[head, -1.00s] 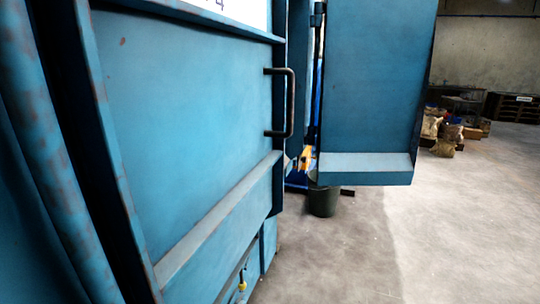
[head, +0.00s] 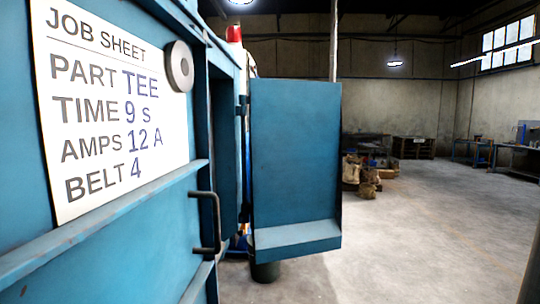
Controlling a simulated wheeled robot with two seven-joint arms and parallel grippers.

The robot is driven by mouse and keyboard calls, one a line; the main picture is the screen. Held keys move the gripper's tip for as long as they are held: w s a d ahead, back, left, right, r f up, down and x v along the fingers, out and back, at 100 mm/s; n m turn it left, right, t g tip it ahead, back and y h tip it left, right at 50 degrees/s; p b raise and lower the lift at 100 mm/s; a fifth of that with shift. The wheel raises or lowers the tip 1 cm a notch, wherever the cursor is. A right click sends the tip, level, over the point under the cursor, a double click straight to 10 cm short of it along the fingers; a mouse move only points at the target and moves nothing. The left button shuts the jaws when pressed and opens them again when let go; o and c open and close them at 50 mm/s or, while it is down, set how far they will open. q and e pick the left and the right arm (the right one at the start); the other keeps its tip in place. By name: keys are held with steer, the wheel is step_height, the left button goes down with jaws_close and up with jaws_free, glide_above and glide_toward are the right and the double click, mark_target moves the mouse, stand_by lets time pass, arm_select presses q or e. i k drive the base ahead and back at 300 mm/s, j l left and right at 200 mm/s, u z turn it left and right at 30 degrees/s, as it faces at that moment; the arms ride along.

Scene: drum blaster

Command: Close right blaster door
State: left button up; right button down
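A blue blaster door (head: 293,155) stands swung open at the middle of the head view. It hangs from hinges on its left edge and has a sloped ledge along its bottom. Closer on the left is a large blue panel (head: 110,255) with a dark bar handle (head: 208,222) at its right edge. A white job sheet (head: 110,100) on it reads part TEE, time 9 s, amps 12 A, belt 4. Neither of my grippers shows in the head view.
A dark bin (head: 265,271) stands on the floor below the open door. Sacks (head: 360,172) and pallets (head: 414,148) lie farther back. Workbenches (head: 510,150) line the right side. The concrete floor (head: 430,230) to the right is clear.

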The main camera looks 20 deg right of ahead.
mark_target(295, 207)
steer(key=i+l+u, duration=0.15)
steer(key=l+u, duration=0.15)
steer(key=u, duration=0.2)
steer(key=i+l+u, duration=0.1)
steer(key=l+u, duration=0.2)
steer(key=u, duration=0.15)
steer(key=l+u, duration=0.35)
steer(key=u, duration=0.15)
steer(key=i+l, duration=0.1)
steer(key=l, duration=1.7)
steer(key=i+l, duration=0.15)
steer(key=l, duration=0.75)
steer(key=k+l, duration=0.1)
steer(key=l, duration=0.6)
steer(key=k+l, duration=0.1)
steer(key=l, duration=0.6)
steer(key=k+l, duration=0.1)
steer(key=l, duration=0.55)
steer(key=k+l, duration=0.1)
steer(key=l, duration=0.6)
steer(key=l+u, duration=1.2)
steer(key=k+l+u, duration=0.15)
steer(key=u, duration=0.3)
steer(key=k+j, duration=0.1)
steer(key=j+u, duration=0.05)
